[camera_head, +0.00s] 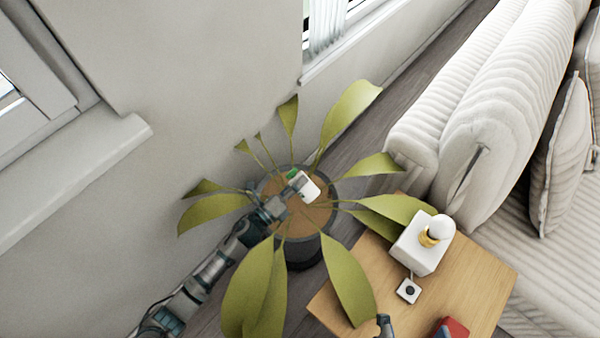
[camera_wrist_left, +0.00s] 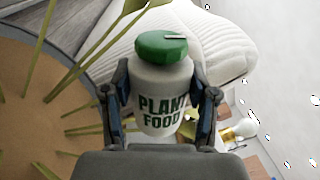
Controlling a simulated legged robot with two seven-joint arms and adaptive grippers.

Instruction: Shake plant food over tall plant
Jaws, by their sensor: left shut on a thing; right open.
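The plant food bottle (camera_head: 304,187) is white with a green cap. It also shows in the left wrist view (camera_wrist_left: 161,95) with "PLANT FOOD" on its side. My left gripper (camera_head: 285,200) is shut on the bottle, a finger on each side, and holds it over the soil of the plant's pot. The tall plant (camera_head: 345,115) has broad green leaves spreading from a dark round pot (camera_head: 306,250). Its brown soil shows in the left wrist view (camera_wrist_left: 35,110). Part of my right gripper (camera_head: 385,325) shows at the bottom edge of the head view, over the table.
A wooden side table (camera_head: 455,285) stands right of the pot. It holds a white lamp (camera_head: 420,245), a small white box with a dark knob (camera_head: 408,290) and a red object (camera_head: 452,328). A cream sofa (camera_head: 490,110) is behind. A wall and window sill (camera_head: 80,180) are left.

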